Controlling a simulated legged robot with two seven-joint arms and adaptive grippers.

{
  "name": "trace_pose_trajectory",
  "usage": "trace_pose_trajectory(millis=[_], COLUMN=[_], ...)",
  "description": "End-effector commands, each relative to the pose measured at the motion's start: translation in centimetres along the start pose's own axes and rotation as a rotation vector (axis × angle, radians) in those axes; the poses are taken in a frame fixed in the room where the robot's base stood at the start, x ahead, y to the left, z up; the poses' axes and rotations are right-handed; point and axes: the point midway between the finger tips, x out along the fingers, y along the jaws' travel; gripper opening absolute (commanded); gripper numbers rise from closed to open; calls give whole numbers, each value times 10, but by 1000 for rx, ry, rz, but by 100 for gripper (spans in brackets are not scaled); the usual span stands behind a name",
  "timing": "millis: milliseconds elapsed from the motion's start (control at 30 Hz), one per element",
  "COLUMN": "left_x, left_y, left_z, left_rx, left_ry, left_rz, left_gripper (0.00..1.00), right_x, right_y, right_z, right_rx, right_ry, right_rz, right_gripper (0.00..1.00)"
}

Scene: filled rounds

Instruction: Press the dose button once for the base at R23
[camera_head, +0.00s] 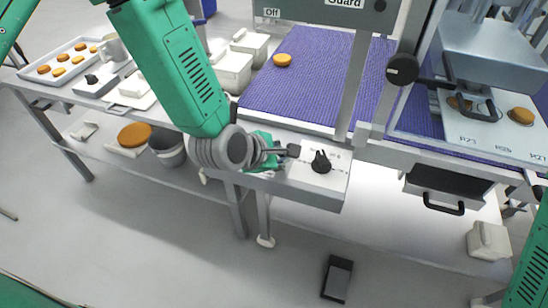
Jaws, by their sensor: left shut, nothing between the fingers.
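A grey plate (485,122) at the right carries brown rounds and dark labels, the left one reading like R23. One round (460,103) sits above that label, partly hidden by a black handle; another round (521,116) sits to its right. A white control box (328,183) with a black knob (320,162) is at the conveyor's front edge. My left gripper (291,151) is shut and empty at the box's left end, close to the knob's left; I cannot tell whether it touches the box. No dose button can be made out. My right gripper is out of view.
A purple conveyor (300,90) carries one round (282,60). A grey post and guard bar stand behind the box. A metal hood (495,50) overhangs the plate. A tray of rounds (65,62) lies far left. A black drawer (447,185) sits below the plate.

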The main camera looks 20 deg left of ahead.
Motion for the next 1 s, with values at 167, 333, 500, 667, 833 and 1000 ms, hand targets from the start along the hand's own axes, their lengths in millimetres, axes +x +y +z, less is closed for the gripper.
trace_pose_trajectory(millis=[167,333,500,667,833,1000], left_x=[1,0,1,1,-1,-8], left_y=[0,0,0,0,2,8], left_z=[-5,-6,-5,-5,-5,-6], left_rx=[-4,-4,-4,-4,-4,-5], left_ry=[-2,-2,4,4,2,2], left_rz=[0,0,1,1,1,1], left_gripper=[0,0,0,0,0,0], right_x=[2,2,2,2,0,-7], right_y=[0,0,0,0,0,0], right_z=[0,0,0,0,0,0], right_rx=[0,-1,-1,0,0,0], right_ry=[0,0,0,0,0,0], right_rz=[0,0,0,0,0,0], right_gripper=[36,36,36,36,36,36])
